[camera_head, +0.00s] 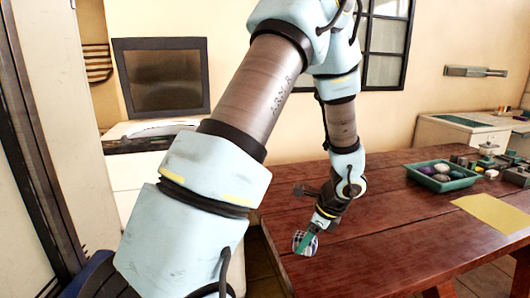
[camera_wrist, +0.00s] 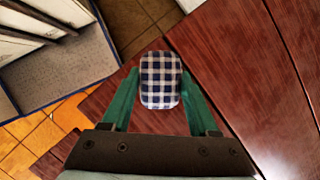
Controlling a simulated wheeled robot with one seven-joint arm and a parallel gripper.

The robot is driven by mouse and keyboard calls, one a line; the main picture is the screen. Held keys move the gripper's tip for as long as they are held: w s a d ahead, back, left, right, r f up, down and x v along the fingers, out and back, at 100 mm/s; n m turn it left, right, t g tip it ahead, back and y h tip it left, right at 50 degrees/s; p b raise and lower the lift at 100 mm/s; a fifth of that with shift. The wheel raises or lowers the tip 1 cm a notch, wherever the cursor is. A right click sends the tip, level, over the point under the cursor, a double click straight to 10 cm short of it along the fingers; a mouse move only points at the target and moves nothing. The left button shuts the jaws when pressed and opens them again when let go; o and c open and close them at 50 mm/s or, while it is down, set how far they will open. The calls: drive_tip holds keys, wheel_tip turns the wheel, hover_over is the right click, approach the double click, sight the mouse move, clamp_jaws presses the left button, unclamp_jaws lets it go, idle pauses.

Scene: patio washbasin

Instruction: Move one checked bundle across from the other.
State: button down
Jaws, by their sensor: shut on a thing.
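A blue-and-white checked bundle (camera_wrist: 160,82) sits between the two green fingers of my gripper (camera_wrist: 159,72) in the wrist view. My gripper is shut on it. In the head view the held bundle (camera_head: 311,247) shows at the end of my arm, over the left part of the dark red wooden table (camera_head: 375,235), partly covered by a green finger. I cannot tell whether it touches the tabletop. I make out no second checked bundle in either view.
A green tray (camera_head: 440,184) with several round coloured things stands further right on the table, near small grey items (camera_head: 488,150). A yellow sheet (camera_head: 497,213) lies at the right. The table's middle is bare. Tiled floor (camera_wrist: 30,128) lies beyond its edge.

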drive_tip(key=w+a+f+n+g+h, duration=0.1)
drive_tip(key=a+f+n+g, duration=0.2)
drive_tip(key=a+n, duration=0.7)
drive_tip(key=w+a+f+n+g+h, duration=0.1)
drive_tip(key=w+a+f+n+g, duration=0.1)
drive_tip(key=a+f+n+g, duration=0.2)
drive_tip(key=shift+w+a+f+n+h, duration=0.25)
drive_tip(key=shift+a+f+n, duration=1.25)
drive_tip(key=shift+a+n, duration=2.55)
drive_tip(key=shift+d+n, duration=0.55)
